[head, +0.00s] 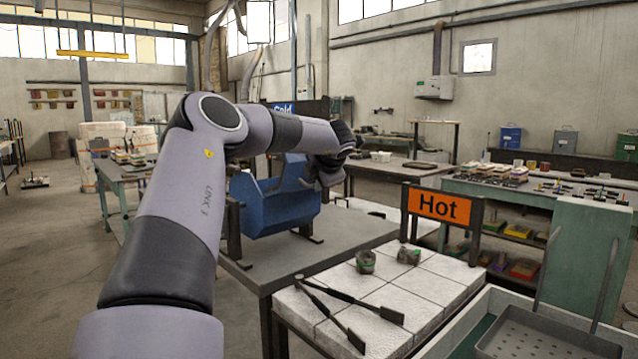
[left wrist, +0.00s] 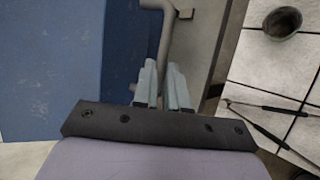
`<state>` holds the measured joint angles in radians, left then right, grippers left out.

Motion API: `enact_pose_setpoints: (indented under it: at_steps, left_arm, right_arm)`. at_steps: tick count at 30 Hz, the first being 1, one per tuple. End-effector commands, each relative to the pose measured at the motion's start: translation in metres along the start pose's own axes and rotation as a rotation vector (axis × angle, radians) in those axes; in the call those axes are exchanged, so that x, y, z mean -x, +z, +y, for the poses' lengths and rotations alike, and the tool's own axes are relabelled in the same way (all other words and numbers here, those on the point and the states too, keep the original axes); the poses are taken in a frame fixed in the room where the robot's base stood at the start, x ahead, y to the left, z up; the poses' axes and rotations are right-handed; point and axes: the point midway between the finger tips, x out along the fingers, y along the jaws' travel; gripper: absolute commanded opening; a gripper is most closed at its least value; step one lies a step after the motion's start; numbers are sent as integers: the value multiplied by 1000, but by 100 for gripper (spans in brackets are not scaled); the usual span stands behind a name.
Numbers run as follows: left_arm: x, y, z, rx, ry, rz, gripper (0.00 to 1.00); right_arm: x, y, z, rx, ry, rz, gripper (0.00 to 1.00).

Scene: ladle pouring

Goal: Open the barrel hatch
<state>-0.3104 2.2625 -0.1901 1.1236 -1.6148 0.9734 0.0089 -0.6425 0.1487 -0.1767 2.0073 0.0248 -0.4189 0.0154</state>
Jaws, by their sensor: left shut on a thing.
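The blue barrel (head: 268,212) stands on a dark metal stand on the grey table in the head view. Its blue surface (left wrist: 45,75) fills the left of the left wrist view. A bent grey handle bar (left wrist: 166,28) runs beside the blue surface and down between my left fingers. My left gripper (left wrist: 162,75) is shut on this bar. In the head view my left arm reaches over the barrel and hides part of its top. The left gripper (head: 325,175) is at the barrel's right end. I cannot make out the hatch's edges. My right gripper is not in view.
A white tiled table (head: 390,290) with an orange "Hot" sign (head: 445,206) stands to the right. A grey-rimmed bin (head: 480,320) is at the lower right. The grey table (head: 335,238) has bare room right of the barrel.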

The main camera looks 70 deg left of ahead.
Motion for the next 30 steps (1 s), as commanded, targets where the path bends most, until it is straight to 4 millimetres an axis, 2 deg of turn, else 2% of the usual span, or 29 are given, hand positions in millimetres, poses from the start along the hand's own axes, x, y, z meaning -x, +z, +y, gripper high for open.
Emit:
enact_pose_setpoints:
  at_steps: [16, 17, 18, 19, 30]
  left_arm:
    - [-3, -1, -7, -3, -12, 1, 0]
    - [-3, -1, -7, -4, -12, 2, 22]
    - [-3, -1, -7, -4, -12, 2, 35]
    - [-3, -1, -6, -4, -11, 2, 38]
    - [4, 0, -4, -1, -5, -1, 38]
  right_arm:
    - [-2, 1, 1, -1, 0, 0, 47]
    - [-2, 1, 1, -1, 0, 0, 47]
    - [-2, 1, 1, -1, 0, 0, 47]
    - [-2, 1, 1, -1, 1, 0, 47]
    - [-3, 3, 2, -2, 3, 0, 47]
